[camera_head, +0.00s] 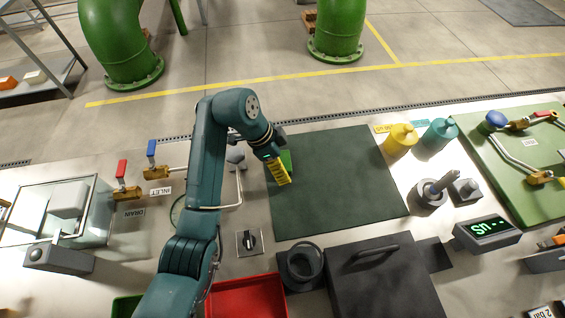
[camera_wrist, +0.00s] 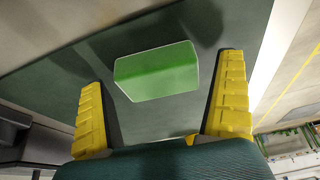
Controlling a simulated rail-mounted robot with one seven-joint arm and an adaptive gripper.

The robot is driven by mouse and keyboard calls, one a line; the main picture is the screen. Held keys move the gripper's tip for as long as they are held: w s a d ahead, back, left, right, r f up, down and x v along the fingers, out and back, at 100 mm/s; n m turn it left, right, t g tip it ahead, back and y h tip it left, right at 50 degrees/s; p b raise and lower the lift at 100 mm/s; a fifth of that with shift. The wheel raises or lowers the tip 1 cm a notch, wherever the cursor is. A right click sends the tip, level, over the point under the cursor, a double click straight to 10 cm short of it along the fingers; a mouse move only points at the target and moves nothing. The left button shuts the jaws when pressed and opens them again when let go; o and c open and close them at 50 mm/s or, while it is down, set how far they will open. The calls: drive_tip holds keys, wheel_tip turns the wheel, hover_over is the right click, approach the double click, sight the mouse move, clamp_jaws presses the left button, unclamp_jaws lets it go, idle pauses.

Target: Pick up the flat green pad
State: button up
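The flat green pad (camera_wrist: 157,72) shows in the wrist view as a bright green block with pale edges, lying on the dark green mat (camera_wrist: 62,97). In the head view the pad (camera_head: 287,158) is partly hidden behind my gripper, near the mat's upper left corner. My gripper (camera_wrist: 165,115) has its two yellow fingers spread wide. The pad lies between and ahead of the fingertips, and nothing is held. In the head view my gripper (camera_head: 280,175) is above the mat's left side.
A yellow bottle (camera_head: 399,140) and a teal bottle (camera_head: 438,136) stand right of the mat. A dark box with a handle (camera_head: 385,285) and a red tray (camera_head: 247,299) are in front. Valves labelled inlet (camera_head: 156,171) and drain (camera_head: 126,192) stand at left. Most of the mat is clear.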

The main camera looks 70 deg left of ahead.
sight(283, 160)
drive_tip(key=c, duration=0.8)
drive_tip(key=shift+c, duration=0.2)
wheel_tip(283, 160, up, 10)
drive_tip(key=p, duration=0.5)
